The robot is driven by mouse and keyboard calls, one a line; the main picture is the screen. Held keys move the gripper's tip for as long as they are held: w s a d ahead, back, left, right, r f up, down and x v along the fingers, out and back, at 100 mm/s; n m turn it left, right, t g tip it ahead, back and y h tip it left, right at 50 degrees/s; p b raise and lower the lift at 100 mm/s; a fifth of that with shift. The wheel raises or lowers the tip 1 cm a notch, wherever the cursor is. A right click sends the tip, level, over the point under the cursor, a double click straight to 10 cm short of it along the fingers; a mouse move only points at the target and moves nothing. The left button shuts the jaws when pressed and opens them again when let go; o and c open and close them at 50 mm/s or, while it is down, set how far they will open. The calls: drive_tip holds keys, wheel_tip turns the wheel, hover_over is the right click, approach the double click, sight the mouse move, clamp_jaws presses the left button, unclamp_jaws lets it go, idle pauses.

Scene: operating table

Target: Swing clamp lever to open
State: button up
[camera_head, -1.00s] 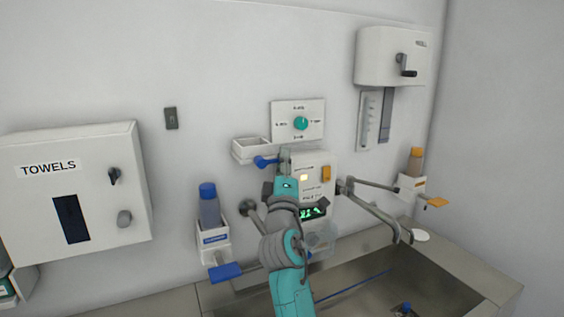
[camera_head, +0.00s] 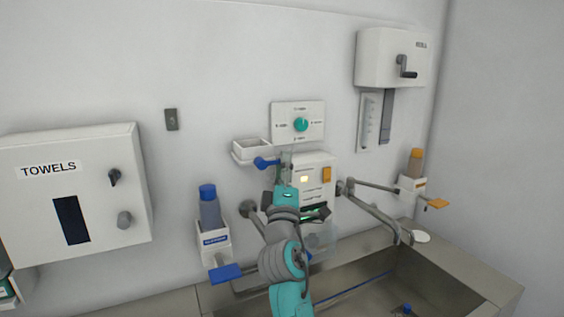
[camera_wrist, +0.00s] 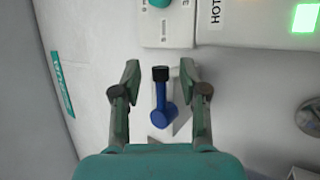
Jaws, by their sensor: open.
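The blue clamp lever (camera_head: 265,163) is on the wall fixture below the white open-topped tray, left of a white control box. In the wrist view the blue lever (camera_wrist: 162,108) has a round blue end and a black end, and lies between the spread fingers. My gripper (camera_wrist: 163,85) is open and empty, with one finger on each side of the lever; I see gaps on both sides. In the head view my gripper (camera_head: 285,172) is just right of the lever, in front of the control box. How deep the fingers reach past the lever I cannot tell.
The control box (camera_head: 318,165) is close to the gripper's right. A white tray (camera_head: 250,147) is above the lever, and a panel with a teal knob (camera_head: 300,124) is above right. A bottle holder (camera_head: 216,246) is lower left. Faucet arms (camera_head: 372,208) and a steel sink (camera_head: 350,285) are lower right.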

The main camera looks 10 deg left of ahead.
drive_tip(key=v, duration=1)
drive_tip(key=shift+a, duration=0.1)
